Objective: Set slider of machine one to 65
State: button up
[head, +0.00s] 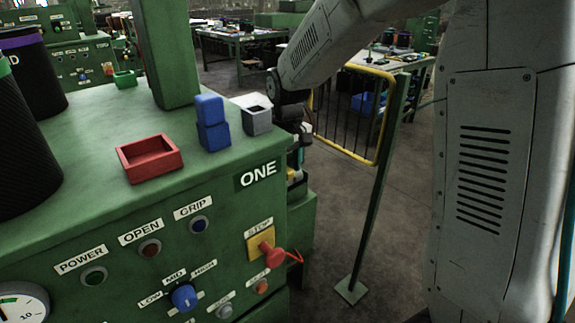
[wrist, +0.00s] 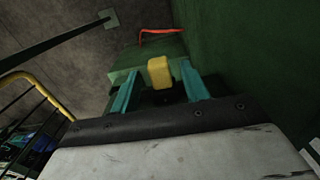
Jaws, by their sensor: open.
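Machine one is the green cabinet (head: 110,215) labelled ONE at the left of the head view. A yellow block-shaped knob (wrist: 160,72), which looks like the slider's handle, stands out at the machine's right side. My gripper (wrist: 160,68) has its two teal fingers open, one on each side of the knob, with a gap visible on both sides.
A yellow-railed barrier (head: 385,125) stands close on the right.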

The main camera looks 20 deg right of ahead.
grip_shut()
jog(key=shift+w+d, duration=0.3)
jog(key=shift+d, duration=0.65)
grip_release()
notch_tip(320, 180, up, 8)
jog(key=shift+s, duration=0.1)
